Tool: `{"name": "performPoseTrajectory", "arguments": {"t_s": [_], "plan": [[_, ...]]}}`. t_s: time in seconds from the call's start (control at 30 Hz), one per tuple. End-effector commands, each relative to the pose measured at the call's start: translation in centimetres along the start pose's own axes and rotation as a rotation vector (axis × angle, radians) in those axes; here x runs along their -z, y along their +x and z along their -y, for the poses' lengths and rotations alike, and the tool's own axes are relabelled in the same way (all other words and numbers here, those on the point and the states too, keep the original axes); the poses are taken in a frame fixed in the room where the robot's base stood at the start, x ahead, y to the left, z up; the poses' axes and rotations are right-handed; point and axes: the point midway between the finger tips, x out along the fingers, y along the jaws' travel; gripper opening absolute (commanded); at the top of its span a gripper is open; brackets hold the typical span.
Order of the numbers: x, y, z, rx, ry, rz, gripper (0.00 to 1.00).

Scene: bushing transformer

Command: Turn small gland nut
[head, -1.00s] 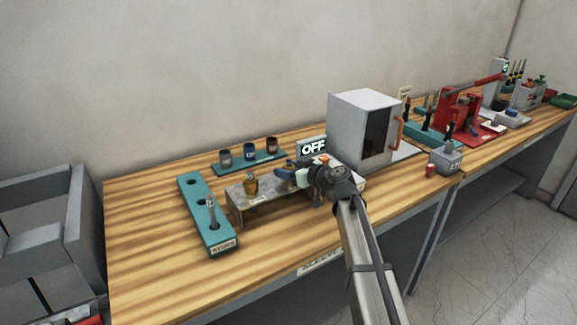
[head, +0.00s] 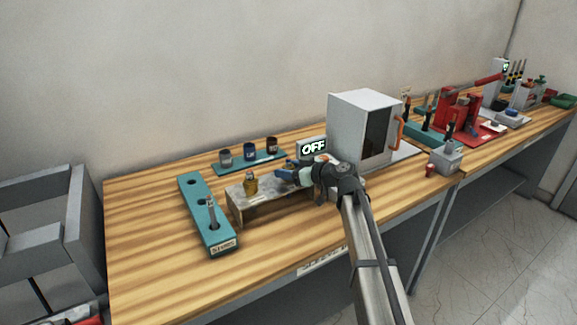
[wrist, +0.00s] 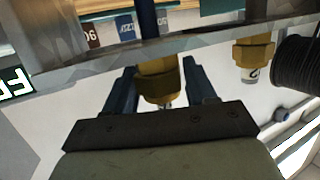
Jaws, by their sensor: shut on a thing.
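My gripper (wrist: 160,85) has its two blue fingers on either side of a brass gland nut (wrist: 158,72), shut on it. A dark rod rises from this nut. In the head view my gripper (head: 287,174) is at the right part of the low grey stand (head: 275,199), and hides the nut it holds. A second brass gland (wrist: 253,58) is to the right in the wrist view, apart from the fingers. In the head view a brass gland (head: 250,182) stands upright on the stand's left part.
A teal rack (head: 194,200) with a metal stud lies left of the stand. Several dark cups stand on a teal tray (head: 232,167) behind. An "OFF" display (head: 313,148) and a white cabinet (head: 350,125) are close behind and right of my gripper. The front left bench is clear.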

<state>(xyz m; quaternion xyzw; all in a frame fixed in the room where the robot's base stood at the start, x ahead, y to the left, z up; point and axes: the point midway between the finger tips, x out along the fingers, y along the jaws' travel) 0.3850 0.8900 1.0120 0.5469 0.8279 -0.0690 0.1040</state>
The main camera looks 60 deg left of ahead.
Motion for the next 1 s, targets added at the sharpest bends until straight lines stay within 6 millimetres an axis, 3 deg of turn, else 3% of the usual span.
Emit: {"name": "performPoseTrajectory", "arguments": {"t_s": [0.9, 0.93, 1.0], "plan": [[0.08, 0.08, -0.22, 0.219, -0.058, -0.001, 0.25], [0.06, 0.04, -0.12, 0.217, -0.058, -0.001, 0.58], [0.05, 0.02, -0.08, 0.216, -0.057, -0.001, 0.65]]}}
